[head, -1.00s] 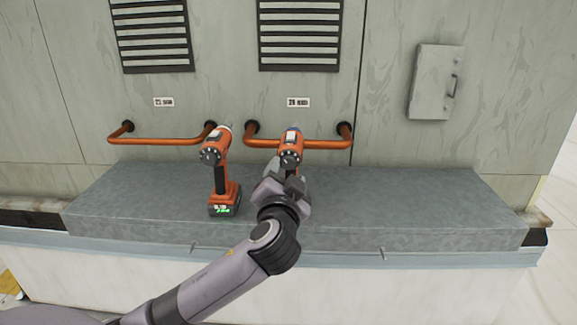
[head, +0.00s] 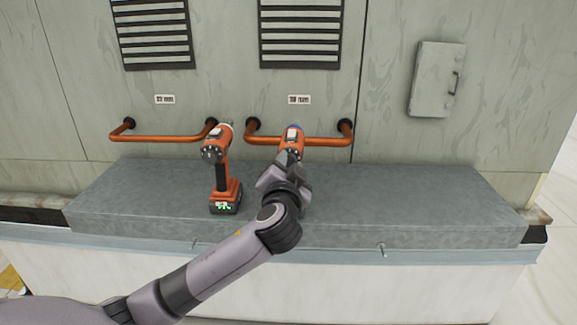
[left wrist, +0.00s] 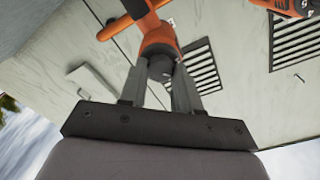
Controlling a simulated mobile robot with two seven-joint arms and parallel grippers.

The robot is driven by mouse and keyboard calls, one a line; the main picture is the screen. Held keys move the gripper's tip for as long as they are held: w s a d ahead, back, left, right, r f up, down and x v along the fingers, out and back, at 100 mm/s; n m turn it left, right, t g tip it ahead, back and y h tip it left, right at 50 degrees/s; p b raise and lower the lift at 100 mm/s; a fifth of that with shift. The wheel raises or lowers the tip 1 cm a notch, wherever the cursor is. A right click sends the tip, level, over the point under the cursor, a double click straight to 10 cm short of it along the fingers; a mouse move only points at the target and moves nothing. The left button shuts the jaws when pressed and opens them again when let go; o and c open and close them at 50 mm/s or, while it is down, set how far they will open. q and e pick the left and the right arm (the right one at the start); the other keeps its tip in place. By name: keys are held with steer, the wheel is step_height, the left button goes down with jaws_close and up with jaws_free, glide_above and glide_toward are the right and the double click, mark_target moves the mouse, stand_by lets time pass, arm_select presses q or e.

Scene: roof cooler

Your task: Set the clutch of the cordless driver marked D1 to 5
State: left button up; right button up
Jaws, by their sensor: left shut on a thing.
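Two orange and black cordless drivers stand on the grey ledge. The left driver (head: 218,150) is upright with a lit green readout on its base; it shows partly in the left wrist view (left wrist: 291,6). The right driver (head: 292,140) has a blue ring near its front, and my arm hides its handle and base. My left gripper (head: 289,160) is behind the right driver. In the left wrist view, its fingers (left wrist: 158,85) are shut on the dark round knob (left wrist: 160,68) at that driver's rear. I cannot read a D1 mark or any clutch number.
The grey ledge (head: 400,205) is clear to the right. Orange rails (head: 160,138) run along the wall behind the drivers. Small labels (head: 299,99) and dark vents are above. A small closed wall box (head: 436,80) is at upper right.

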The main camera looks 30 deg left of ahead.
arm_select(q)
steer(key=shift+m, duration=0.4)
steer(key=m, duration=0.4)
steer(key=shift+f+m, duration=0.1)
steer(key=shift+m, duration=0.3)
steer(key=m, duration=1.2)
steer(key=shift+m, duration=0.3)
steer(key=m, duration=0.5)
steer(key=shift+m, duration=0.3)
steer(key=o, duration=1.1)
steer(key=shift+c, duration=0.2)
